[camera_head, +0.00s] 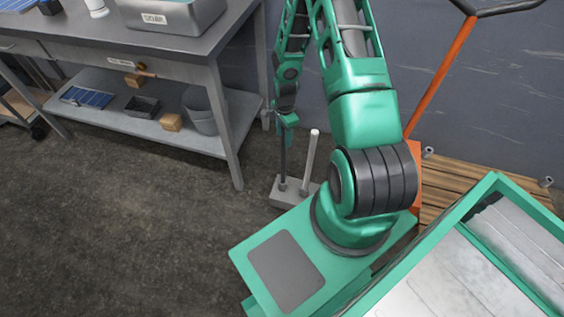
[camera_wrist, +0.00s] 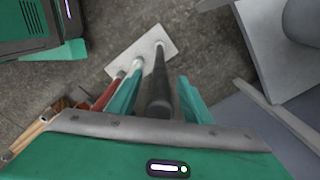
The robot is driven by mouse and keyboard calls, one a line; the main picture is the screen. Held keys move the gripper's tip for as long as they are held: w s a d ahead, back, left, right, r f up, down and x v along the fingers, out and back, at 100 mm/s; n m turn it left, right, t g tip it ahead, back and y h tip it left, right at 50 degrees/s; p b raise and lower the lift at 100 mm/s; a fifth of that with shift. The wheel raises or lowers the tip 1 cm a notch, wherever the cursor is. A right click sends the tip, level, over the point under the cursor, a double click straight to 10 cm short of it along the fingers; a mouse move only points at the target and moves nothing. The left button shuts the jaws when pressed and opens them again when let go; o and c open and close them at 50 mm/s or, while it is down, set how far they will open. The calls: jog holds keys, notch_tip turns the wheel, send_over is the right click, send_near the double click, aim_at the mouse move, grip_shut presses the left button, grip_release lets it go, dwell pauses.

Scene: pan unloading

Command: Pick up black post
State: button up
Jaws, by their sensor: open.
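The black post (camera_head: 283,158) stands upright in a pale grey base (camera_head: 290,194) on the floor, beside a light grey post (camera_head: 311,158). My gripper (camera_head: 288,120) is at the top of the black post, pointing down. In the wrist view, the black post (camera_wrist: 158,92) lies between the two green fingers of my open gripper (camera_wrist: 159,84), with gaps visible on both sides. The base (camera_wrist: 157,45) shows beyond the fingertips. A red post (camera_wrist: 107,94) shows to the left, and the light post (camera_wrist: 138,65) is partly hidden behind the left finger.
A grey workbench (camera_head: 150,40) with a lower shelf (camera_head: 150,122) stands to the left. A wooden pallet (camera_head: 460,185) and an orange handle (camera_head: 440,75) are at the right, near the wall. The floor (camera_head: 130,230) in front of the bench is clear.

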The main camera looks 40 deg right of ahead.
notch_tip(320, 180, down, 3)
jog(key=shift+r, duration=0.2)
grip_shut()
jog(key=shift+r, duration=0.1)
